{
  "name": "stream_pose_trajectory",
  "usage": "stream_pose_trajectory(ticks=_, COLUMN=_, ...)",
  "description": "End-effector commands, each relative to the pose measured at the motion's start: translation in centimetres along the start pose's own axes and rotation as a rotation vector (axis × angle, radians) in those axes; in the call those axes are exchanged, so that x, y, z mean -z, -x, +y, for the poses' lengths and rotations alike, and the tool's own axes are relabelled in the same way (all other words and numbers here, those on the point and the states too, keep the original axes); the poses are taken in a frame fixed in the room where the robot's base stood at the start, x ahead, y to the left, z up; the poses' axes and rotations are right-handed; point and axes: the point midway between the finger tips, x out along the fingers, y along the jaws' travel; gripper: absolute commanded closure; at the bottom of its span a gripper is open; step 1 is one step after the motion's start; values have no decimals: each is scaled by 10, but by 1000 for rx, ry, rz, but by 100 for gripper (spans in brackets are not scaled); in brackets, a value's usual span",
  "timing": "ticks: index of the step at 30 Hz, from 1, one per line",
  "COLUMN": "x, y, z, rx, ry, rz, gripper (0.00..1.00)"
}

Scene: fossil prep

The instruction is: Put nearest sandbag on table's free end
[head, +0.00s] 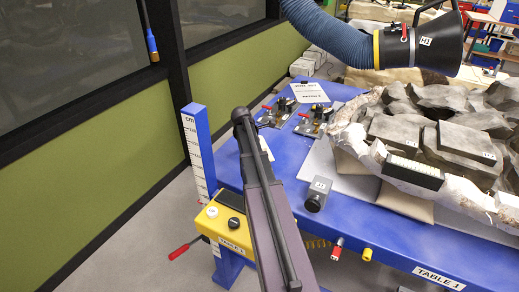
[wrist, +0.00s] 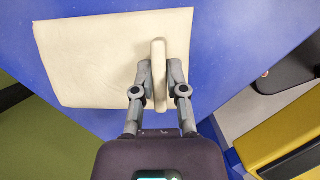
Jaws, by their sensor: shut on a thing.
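The sandbag (wrist: 85,60) is a flat cream bag with an upright tab (wrist: 158,70) on its right part, seen in the wrist view. My gripper (wrist: 159,82) is shut on this tab, one finger on each side. The bag is over the blue table (wrist: 225,50); I cannot tell whether it rests on the top or hangs just above it. That view also shows the blue table (head: 290,150) and tan sandbags (head: 352,163) (head: 405,200) under the big fossil jacket.
The white fossil jacket (head: 350,138) with dark blocks fills the table's right. A ruler post (head: 197,150) and yellow box (head: 225,225) stand at the near left. A hose hood (head: 420,42) hangs above.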

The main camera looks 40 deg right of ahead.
Motion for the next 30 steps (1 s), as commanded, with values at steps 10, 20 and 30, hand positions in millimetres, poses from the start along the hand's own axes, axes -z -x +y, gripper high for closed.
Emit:
stream_pose_trajectory(ticks=10, x=10, y=-22, z=-1, rx=-2, ry=0, rz=-2, gripper=100)
stream_pose_trajectory(ticks=20, x=14, y=-32, z=-1, rx=-2, ry=0, rz=-2, gripper=100)
stream_pose_trajectory(ticks=30, x=14, y=-32, z=-1, rx=0, ry=1, rz=0, gripper=62)
